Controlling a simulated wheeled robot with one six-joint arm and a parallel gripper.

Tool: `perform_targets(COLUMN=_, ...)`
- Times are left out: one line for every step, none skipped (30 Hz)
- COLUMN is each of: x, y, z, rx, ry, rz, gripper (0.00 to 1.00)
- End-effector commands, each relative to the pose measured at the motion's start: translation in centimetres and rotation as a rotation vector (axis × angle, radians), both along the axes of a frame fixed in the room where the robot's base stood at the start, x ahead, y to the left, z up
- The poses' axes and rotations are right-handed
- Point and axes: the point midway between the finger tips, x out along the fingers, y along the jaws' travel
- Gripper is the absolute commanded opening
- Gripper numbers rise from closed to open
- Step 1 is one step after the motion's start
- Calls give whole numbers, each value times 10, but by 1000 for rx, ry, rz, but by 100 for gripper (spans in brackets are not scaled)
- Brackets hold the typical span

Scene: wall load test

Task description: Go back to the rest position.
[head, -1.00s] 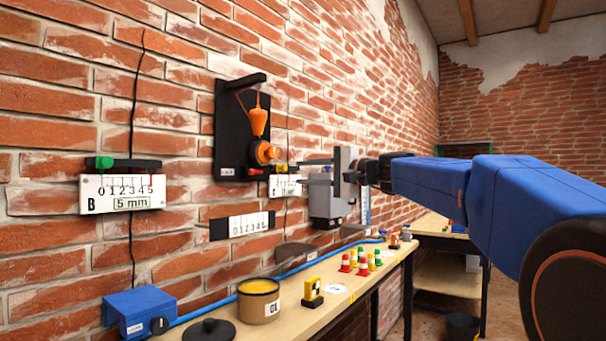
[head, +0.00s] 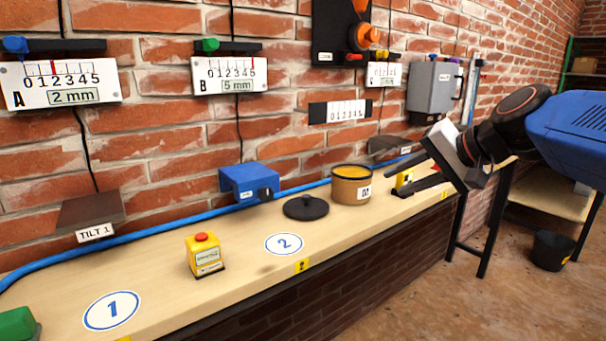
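My gripper (head: 412,168) is at the right of the head view, above the front edge of the wooden bench (head: 235,245). I cannot tell how far the gripper is from that block.
Gauges A (head: 60,84) and B (head: 229,75) hang on the brick wall. A black bucket (head: 552,250) stands on the floor.

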Motion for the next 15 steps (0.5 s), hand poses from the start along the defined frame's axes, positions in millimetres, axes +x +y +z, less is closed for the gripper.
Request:
perform_targets(x=-23, y=1, z=-24, rx=-65, ry=20, rz=24, gripper=30)
perform_targets(x=-34, y=0, z=-38, rx=-106, ry=32, rz=38, gripper=30)
perform_targets(x=-50, y=-3, z=-57, rx=-162, ry=48, rz=57, gripper=30)
perform_targets(x=-63, y=-5, z=-71, rx=-204, ry=59, rz=71, gripper=30)
perform_targets(x=-74, y=-8, z=-85, rx=-246, ry=72, rz=86, gripper=30)
perform_targets(x=-91, y=-12, z=-103, rx=-301, ry=87, rz=106, gripper=30)
perform_targets(x=-103, y=-16, z=-117, rx=-344, ry=97, rz=122, gripper=30)
perform_targets(x=-115, y=-19, z=-131, rx=-387, ry=108, rz=138, gripper=30)
perform_targets(x=-130, y=-25, z=-148, rx=-444, ry=122, rz=160, gripper=30)
perform_targets(x=-141, y=-30, z=-161, rx=-484, ry=131, rz=177, gripper=30)
perform_targets(x=-152, y=-35, z=-172, rx=-525, ry=140, rz=193, gripper=30)
perform_targets(x=-165, y=-41, z=-187, rx=-577, ry=151, rz=214, gripper=30)
perform_targets(x=-174, y=-46, z=-198, rx=-611, ry=160, rz=229, gripper=30)
perform_targets(x=-183, y=-51, z=-207, rx=-645, ry=165, rz=242, gripper=30)
perform_targets(x=-192, y=-56, z=-218, rx=-685, ry=173, rz=259, gripper=30)
